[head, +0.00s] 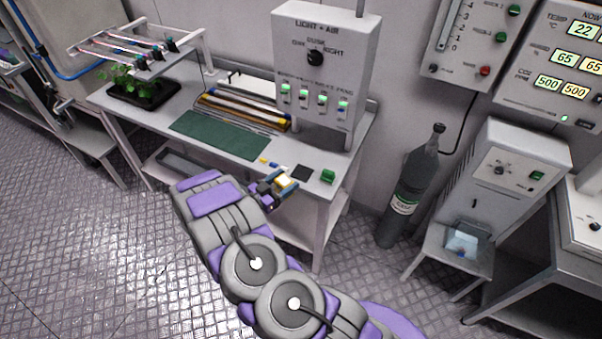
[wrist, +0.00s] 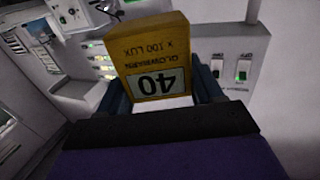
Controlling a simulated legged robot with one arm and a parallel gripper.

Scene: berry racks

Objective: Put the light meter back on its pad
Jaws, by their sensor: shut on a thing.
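The light meter is a small yellow block (wrist: 157,50) with a pale display reading 40 and the text "x 100 LUX", upside down in the wrist view. My gripper (wrist: 160,100) is shut on it, with dark blue fingers at its sides. In the head view my gripper (head: 274,187) holds the yellow meter (head: 285,181) at the front edge of the bench. I cannot tell the height of the meter above the bench.
The bench (head: 222,162) also bears a green mat (head: 220,134), a planted tray (head: 143,93) and a green button box (head: 328,176) right of the pad. A "LIGHT + AIR" control panel (head: 322,75) rises behind. A dark gas bottle (head: 408,190) stands right of the bench.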

